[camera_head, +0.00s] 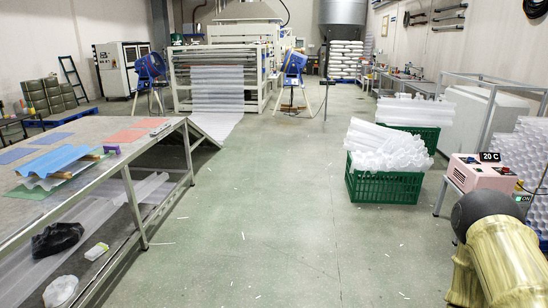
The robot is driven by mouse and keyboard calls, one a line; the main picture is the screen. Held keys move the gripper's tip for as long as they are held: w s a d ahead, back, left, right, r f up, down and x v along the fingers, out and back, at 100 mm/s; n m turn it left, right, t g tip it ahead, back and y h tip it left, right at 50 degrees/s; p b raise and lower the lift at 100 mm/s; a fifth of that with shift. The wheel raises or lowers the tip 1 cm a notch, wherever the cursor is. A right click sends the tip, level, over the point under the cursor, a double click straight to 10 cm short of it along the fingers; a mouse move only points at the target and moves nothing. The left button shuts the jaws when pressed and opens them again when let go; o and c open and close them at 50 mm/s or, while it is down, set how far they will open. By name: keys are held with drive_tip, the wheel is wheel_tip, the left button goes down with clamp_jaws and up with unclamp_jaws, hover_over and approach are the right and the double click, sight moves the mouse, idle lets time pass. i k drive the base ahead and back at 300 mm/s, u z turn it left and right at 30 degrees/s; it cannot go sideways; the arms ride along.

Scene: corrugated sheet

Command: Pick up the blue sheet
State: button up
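A blue corrugated sheet (52,159) lies near the left end of the long grey work table (157,136). It rests on top of a pale corrugated sheet (34,182), and a green piece (22,192) shows beneath the stack. Small tan wooden pieces (60,175) stick out from between the layers. Two flat darker blue pieces (52,138) lie behind the stack. My gripper is not seen in this view, so whether it is open or shut does not show.
Red flat pieces (127,136) and a purple-handled tool (111,149) lie on the table. Its lower shelf holds clear sheets and a black bag (57,238). Green crates (385,185) and a pink box (482,174) stand right. The middle floor is mostly clear.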

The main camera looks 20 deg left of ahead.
sight(45, 166)
drive_tip(key=u, duration=0.7)
drive_tip(key=i, duration=1.65)
drive_tip(key=u, duration=1.35)
drive_tip(key=i, duration=1.95)
drive_tip(key=u, duration=0.5)
